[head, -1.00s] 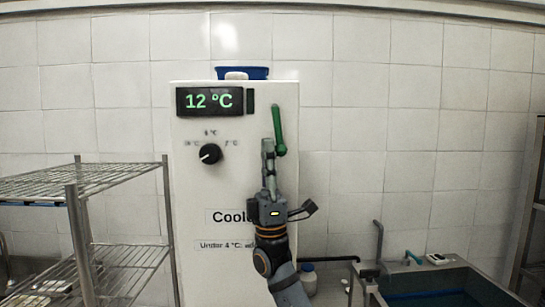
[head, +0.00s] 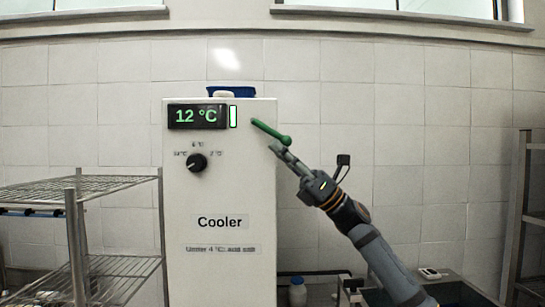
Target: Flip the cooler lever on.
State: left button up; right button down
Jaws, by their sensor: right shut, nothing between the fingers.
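The white cooler (head: 218,265) stands upright against the tiled wall. Its display (head: 197,116) reads 12 °C in green. An indicator (head: 233,117) beside the display is lit white-green. The green lever (head: 268,130) on the cooler's upper right slants down to the right, its round knob end beyond the cooler's edge. A black dial (head: 197,162) sits below the display. My right gripper (head: 276,148) is shut and empty, its tips just below the lever near the knob; I cannot tell if they touch it. My left gripper is out of view.
A wire shelf rack (head: 80,187) stands left of the cooler. A blue container (head: 232,91) is on top of the cooler. A metal rack (head: 517,220) stands at the far right.

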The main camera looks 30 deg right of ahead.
jog(key=shift+s+d+r, duration=0.3)
jog(key=shift+r, duration=0.1)
jog(key=shift+s+d+r, duration=0.2)
jog(key=shift+d+r, duration=0.1)
jog(key=shift+r, duration=0.2)
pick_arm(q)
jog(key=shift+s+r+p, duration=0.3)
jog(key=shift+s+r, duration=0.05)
pick_arm(e)
jog(key=shift+s+d+r, duration=0.15)
jog(key=shift+d+r, duration=0.2)
jog(key=shift+r, duration=0.35)
jog(key=shift+s+d+r, duration=0.1)
jog(key=shift+d+r, duration=0.25)
jog(key=shift+r, duration=0.35)
jog(key=shift+d+r, duration=0.1)
notch_tip(320, 180, down, 5)
jog(key=a+b, duration=0.1)
jog(key=b, duration=0.4)
pick_arm(q)
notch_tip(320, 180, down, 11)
jog(key=b, duration=0.6)
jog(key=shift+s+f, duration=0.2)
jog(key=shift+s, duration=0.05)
pick_arm(e)
jog(key=s+d+f+g, duration=0.1)
jog(key=s+d+f, duration=0.1)
jog(key=s+d, duration=0.4)
jog(key=shift+d+f, duration=0.15)
jog(key=shift+d, duration=0.9)
